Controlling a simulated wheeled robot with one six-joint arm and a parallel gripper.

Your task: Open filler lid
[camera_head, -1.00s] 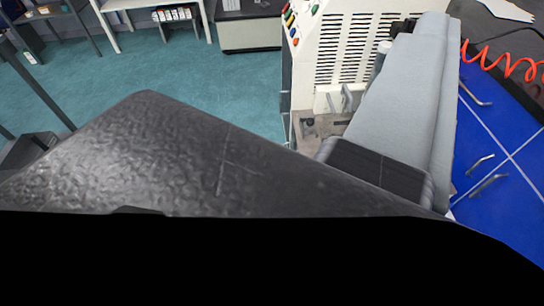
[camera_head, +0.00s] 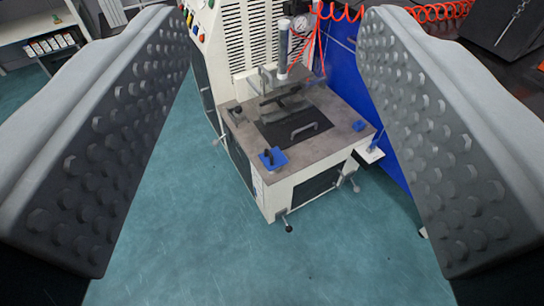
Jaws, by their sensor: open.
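The rheometer (camera_head: 295,165) is a cream machine with a grey-brown worktop, seen beyond and between my fingers. A dark square plate (camera_head: 283,134) lies flat in the worktop and has a pale bar handle (camera_head: 304,131) near its front edge. It looks like the filler lid, and it appears closed. The plate's back part is partly covered by a metal fixture (camera_head: 283,102) under a vertical cylinder (camera_head: 283,50). My gripper (camera_head: 274,22) is open and empty, its studded grey fingers wide apart at left and right. It is clear of the handle and the machine.
Blue blocks (camera_head: 272,158) sit at the worktop's front corners. Lever handles (camera_head: 288,226) stick out from the machine's front. A vented cabinet (camera_head: 250,35) rises behind, with a blue panel (camera_head: 340,60) and red coiled hose at right. Teal floor (camera_head: 200,240) in front is clear.

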